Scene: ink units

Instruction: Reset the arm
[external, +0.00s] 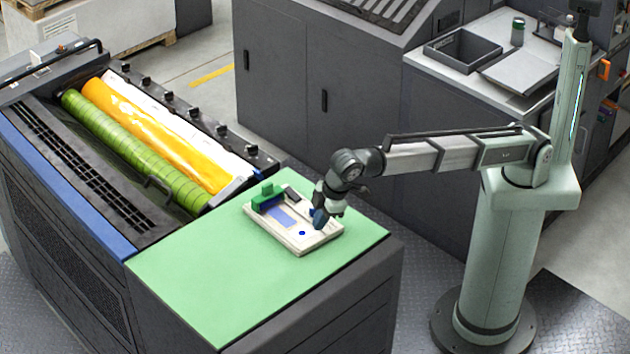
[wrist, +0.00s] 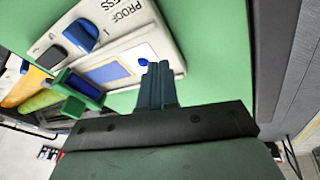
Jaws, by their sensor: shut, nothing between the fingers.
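My arm reaches in from the right, and my gripper (external: 319,224) is over the right part of a white panel (external: 296,245) on the green table top. In the wrist view, my gripper (wrist: 157,68) has its blue-grey fingers together with nothing between them. The tips are close to a blue dot (wrist: 143,62) on the panel (wrist: 163,34); I cannot tell whether they touch it. A blue knob (wrist: 81,35) sits near printed words including "PROOF". A green bracket-like piece (wrist: 70,108) stands at the panel's edge, near a blue rectangle (wrist: 110,72).
The green top (external: 200,285) is clear in front of the panel. To its left, the press holds a green roller (external: 130,150) and a yellow-coated roller (external: 150,130). Grey cabinets (external: 330,90) stand behind. A dark tray (external: 463,50) sits on the back counter.

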